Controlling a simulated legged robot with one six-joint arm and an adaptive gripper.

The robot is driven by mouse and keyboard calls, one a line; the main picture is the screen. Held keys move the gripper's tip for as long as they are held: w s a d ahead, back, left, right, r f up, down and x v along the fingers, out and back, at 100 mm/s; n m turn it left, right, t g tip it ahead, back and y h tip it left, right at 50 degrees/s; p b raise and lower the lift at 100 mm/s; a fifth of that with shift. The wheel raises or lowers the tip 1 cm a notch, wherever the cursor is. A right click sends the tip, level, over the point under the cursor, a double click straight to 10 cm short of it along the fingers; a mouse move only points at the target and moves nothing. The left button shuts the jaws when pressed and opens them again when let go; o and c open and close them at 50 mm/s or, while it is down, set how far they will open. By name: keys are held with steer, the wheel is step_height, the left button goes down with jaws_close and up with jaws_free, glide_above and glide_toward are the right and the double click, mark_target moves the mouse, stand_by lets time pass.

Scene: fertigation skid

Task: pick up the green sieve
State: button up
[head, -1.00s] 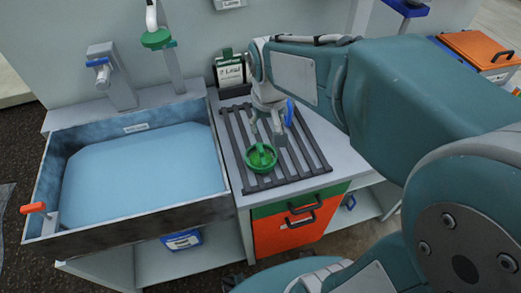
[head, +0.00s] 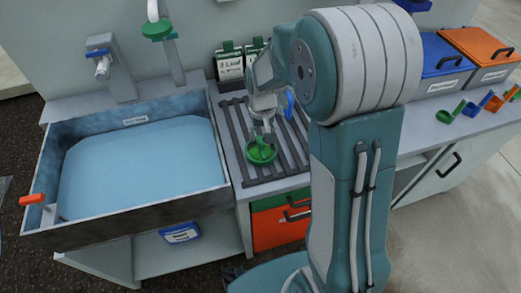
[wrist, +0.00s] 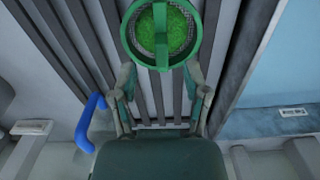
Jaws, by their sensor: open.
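The green sieve (head: 261,153) is a round green ring with mesh and a bar across its top. It sits on the dark slatted rack (head: 247,171) beside the basin. It also shows at the top of the wrist view (wrist: 163,62). My gripper (head: 260,128) is just above and behind the sieve in the head view, pointing down. In the wrist view my gripper (wrist: 160,78) has its two fingers apart, with slats visible between them. The fingertips are close to the sieve's near rim; whether they touch it I cannot tell.
A basin of blue water (head: 145,170) is at left. A blue curved handle (wrist: 90,122) is close beside my gripper. Labelled green-topped containers (head: 229,62) stand behind the rack. Blue (head: 446,62) and orange (head: 480,45) bins and several coloured pieces are at right.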

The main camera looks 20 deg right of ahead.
mark_target(261, 142)
step_height(261, 142, down, 5)
steer(key=shift+s+a+r, duration=0.1)
steer(key=shift+r, duration=0.05)
steer(key=shift+c, duration=0.3)
jaws_close()
steer(key=shift+r, duration=0.1)
